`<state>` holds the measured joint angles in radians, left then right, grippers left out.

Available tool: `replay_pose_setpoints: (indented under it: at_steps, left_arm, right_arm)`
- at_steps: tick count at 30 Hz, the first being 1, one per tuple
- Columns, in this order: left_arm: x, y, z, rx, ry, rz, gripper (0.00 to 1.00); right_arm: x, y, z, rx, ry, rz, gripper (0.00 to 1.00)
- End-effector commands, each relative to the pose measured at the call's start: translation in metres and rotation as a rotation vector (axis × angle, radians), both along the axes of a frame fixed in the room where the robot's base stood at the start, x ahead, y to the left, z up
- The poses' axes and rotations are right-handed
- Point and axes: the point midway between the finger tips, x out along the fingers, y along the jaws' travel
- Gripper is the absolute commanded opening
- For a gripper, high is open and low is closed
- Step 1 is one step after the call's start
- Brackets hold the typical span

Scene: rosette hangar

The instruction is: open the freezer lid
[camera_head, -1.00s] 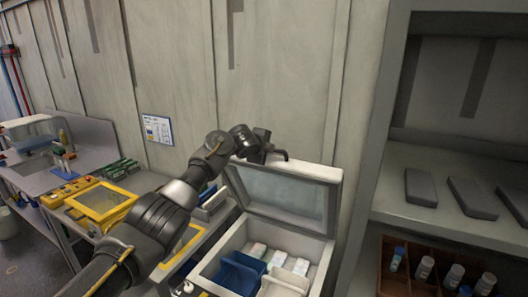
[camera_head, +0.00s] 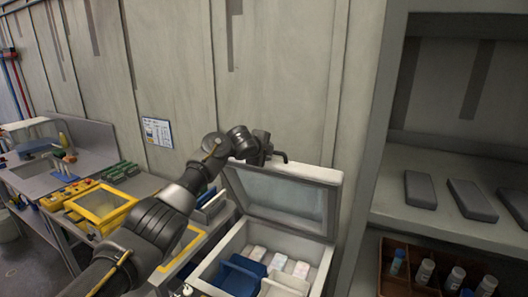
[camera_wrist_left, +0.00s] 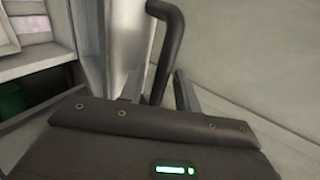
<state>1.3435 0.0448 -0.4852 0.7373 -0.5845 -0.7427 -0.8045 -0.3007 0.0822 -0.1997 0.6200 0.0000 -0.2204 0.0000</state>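The freezer (camera_head: 232,242) stands low at centre with its lid (camera_head: 285,196) raised and tilted back near the wall. White and pale packs and blue and white dividers show inside. The dark curved lid handle (camera_head: 281,156) is at the lid's upper edge. My left gripper (camera_head: 268,153) is at this handle. In the left wrist view the handle (camera_wrist_left: 167,50) rises between the two fingers (camera_wrist_left: 160,92), which stand apart with a gap beside it; contact is hard to tell. My right gripper is not in view.
A grey shelf unit (camera_head: 440,190) stands at right with dark flat blocks and a brown crate (camera_head: 390,284) of bottles. A bench with a yellow-framed box (camera_head: 100,203) is at left. The wall is close behind the lid.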

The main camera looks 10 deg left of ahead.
Motion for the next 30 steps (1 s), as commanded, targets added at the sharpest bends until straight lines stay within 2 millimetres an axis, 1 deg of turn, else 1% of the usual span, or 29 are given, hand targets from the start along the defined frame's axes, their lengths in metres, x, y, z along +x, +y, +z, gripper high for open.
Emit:
replay_pose_setpoints:
  at_steps: [1,5,9,15,18,24,30]
  left_arm:
    - [-0.003,0.0,0.0,0.0,-0.002,-0.003,0.32]
    - [-0.017,0.003,0.006,0.003,-0.005,-0.004,0.32]
    - [-0.039,0.009,0.018,0.004,-0.007,-0.004,0.32]
    - [-0.069,0.016,0.037,0.005,-0.005,-0.006,0.32]
    - [-0.078,0.018,0.042,0.005,-0.003,-0.007,0.32]
    - [-0.086,0.021,0.047,0.007,-0.002,-0.006,0.32]
    - [-0.087,0.021,0.048,0.007,-0.001,-0.005,0.32]
  right_arm:
    - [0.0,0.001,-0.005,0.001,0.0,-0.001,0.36]
    - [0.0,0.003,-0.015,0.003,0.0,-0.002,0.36]
    - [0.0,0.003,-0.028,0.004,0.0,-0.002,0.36]
    - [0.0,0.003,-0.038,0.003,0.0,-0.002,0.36]
    - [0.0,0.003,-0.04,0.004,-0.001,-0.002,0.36]
    - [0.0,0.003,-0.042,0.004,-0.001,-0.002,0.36]
    - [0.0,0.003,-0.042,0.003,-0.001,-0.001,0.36]
